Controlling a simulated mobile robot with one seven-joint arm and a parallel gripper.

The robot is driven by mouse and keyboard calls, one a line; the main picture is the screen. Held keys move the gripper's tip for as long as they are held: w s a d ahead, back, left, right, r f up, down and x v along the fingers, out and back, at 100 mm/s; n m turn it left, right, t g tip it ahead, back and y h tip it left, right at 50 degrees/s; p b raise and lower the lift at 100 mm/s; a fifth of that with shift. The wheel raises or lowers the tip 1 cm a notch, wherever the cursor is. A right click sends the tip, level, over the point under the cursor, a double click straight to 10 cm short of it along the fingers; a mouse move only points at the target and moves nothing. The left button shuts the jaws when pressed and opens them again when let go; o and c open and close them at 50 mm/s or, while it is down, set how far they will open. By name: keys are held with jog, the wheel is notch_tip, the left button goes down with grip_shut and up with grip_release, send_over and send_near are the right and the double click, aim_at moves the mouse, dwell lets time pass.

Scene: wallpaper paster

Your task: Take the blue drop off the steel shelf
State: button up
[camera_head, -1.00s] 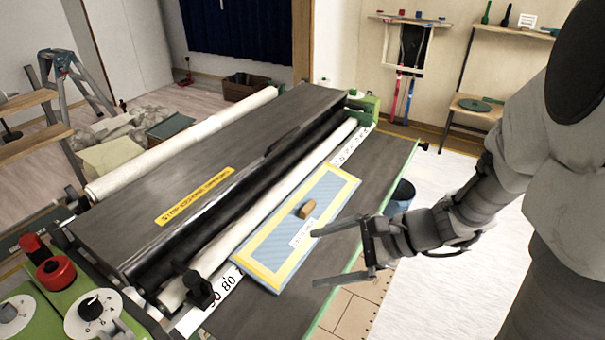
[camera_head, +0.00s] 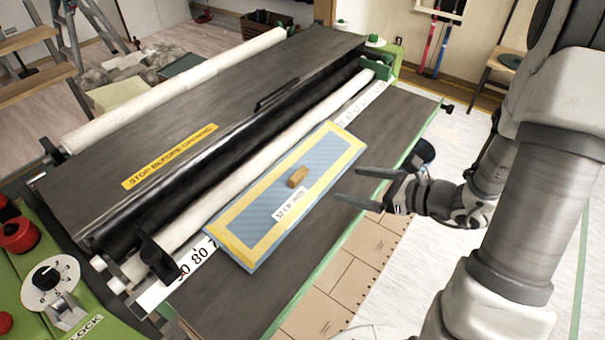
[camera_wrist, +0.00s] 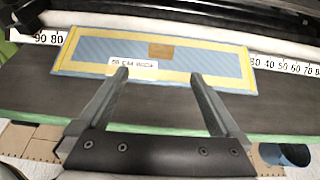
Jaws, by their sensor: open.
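The blue drop (camera_head: 325,172) is a flat blue rectangle with a yellow border, lying on the dark grey steel shelf (camera_head: 405,115). A small brown block (camera_head: 297,177) and a white label (camera_head: 289,205) are on top of it. The drop also shows in the wrist view (camera_wrist: 210,65), across the upper middle. My gripper (camera_head: 349,185) is open and empty, just right of the drop's right long edge in the head view, apparently above the shelf. In the wrist view its fingers (camera_wrist: 158,73) overlap the drop's near edge; I cannot tell the height between them.
A white roller (camera_head: 290,140) and a black roller (camera_head: 215,165) run along the drop's left side. A numbered white scale (camera_head: 185,272) borders the shelf. The shelf has a green front edge (camera_head: 330,257). A dark blue bucket (camera_wrist: 285,154) stands below it.

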jog(key=b, duration=0.2)
send_near(297, 172)
jog(key=x, duration=0.5)
jog(key=shift+d+f, duration=0.25)
jog(key=shift+f, duration=0.1)
jog(key=shift+r+x, duration=0.1)
jog(key=shift+x, duration=1.3)
jog(key=shift+r+x, duration=0.15)
jog(key=shift+x, duration=1.2)
jog(key=shift+s+a, duration=0.1)
jog(key=shift+a, duration=0.05)
jog(key=shift+c, duration=0.2)
jog(key=c, duration=1.4)
jog(key=shift+r, duration=0.1)
